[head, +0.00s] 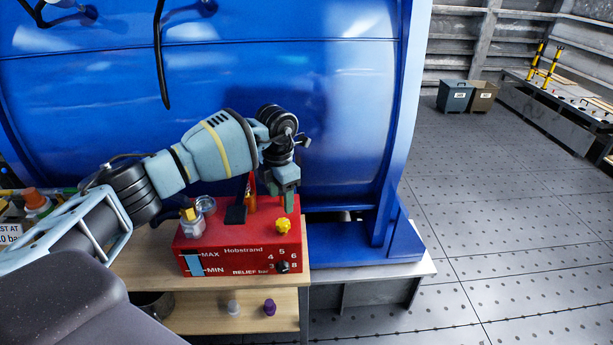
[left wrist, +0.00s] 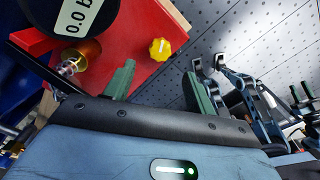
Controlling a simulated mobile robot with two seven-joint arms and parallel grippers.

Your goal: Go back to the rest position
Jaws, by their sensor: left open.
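My left arm comes in from the left in the head view and reaches over a red box marked Hobstrand (head: 235,250). My left gripper (head: 288,200) hangs at the box's back right, above or beside its top; the exact gap is hard to tell. In the left wrist view the two green fingers of the left gripper (left wrist: 158,88) stand wide apart with nothing between them. A yellow knob (head: 283,226) on the box top lies just beyond them, and it also shows in the left wrist view (left wrist: 160,49).
The red box stands on a wooden shelf unit (head: 150,262) against a large blue drum (head: 330,110). A purple-capped item (head: 270,307) and a white one (head: 233,307) sit on the lower shelf. Two bins (head: 455,96) stand far back. The floor (head: 520,230) at right is clear.

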